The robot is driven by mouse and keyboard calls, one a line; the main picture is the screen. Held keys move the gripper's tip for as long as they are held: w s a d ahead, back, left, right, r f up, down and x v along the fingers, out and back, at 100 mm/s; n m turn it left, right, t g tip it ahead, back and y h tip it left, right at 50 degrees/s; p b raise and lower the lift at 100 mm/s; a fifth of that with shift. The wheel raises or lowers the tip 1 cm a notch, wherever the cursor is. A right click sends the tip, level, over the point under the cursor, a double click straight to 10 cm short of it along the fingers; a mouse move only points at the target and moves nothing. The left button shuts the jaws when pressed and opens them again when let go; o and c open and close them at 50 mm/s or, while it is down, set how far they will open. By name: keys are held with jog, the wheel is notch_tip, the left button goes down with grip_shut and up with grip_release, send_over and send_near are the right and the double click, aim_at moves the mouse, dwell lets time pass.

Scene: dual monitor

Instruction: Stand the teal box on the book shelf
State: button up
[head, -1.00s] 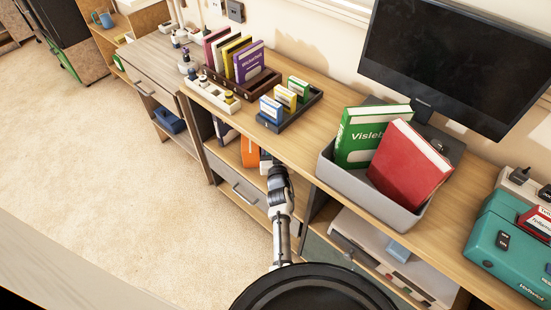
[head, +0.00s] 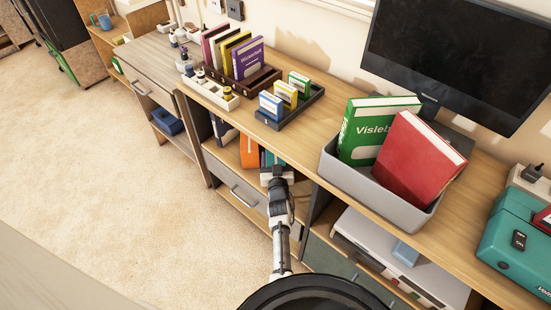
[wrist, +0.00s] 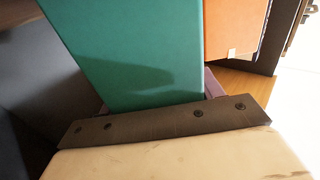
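The teal box (wrist: 130,50) fills the upper middle of the wrist view. In the head view a small part of it (head: 268,159) shows in the open shelf space under the desk top, just right of an orange book (head: 249,151). My gripper (head: 277,172) is at the front of that shelf space, with the teal box in front of its palm. In the wrist view purplish finger parts show close against both sides of the box, and the gripper looks shut on it. The box's lower end and its contact with the shelf board (head: 223,158) are hidden.
The orange book (wrist: 235,25) is close to the right of the box in the wrist view. A grey bin (head: 375,185) with green and red books and a dark tray (head: 311,101) with small boxes stand on the desk above. Open floor (head: 100,180) lies left.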

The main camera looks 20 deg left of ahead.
jog(key=o, duration=0.3)
jog(key=shift+r, duration=0.3)
jog(key=v, duration=1.2)
jog(key=shift+b, duration=0.35)
